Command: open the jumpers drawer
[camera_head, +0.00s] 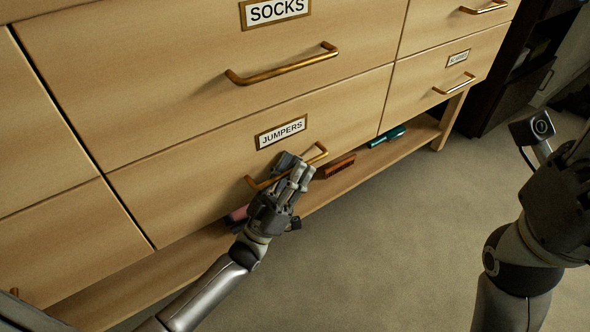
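The jumpers drawer (220,185) is the wooden front with the JUMPERS label (281,132), low in the dresser. Its front looks flush with the fronts around it, so it appears closed. Its brass bar handle (261,183) sits below the label, partly hidden by my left gripper (293,172). The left fingers are at the middle of the handle and overlap the bar. I cannot tell whether they are closed around it. My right gripper (562,195) is at the right edge, away from the dresser and partly cut off. Its fingertips do not show clearly.
The SOCKS drawer (150,70) is directly above, with its own brass handle (282,66). A low shelf (345,178) under the drawers holds a brown item (337,167), a teal item (386,137) and a pink item (238,214). Open carpet (400,240) lies in front.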

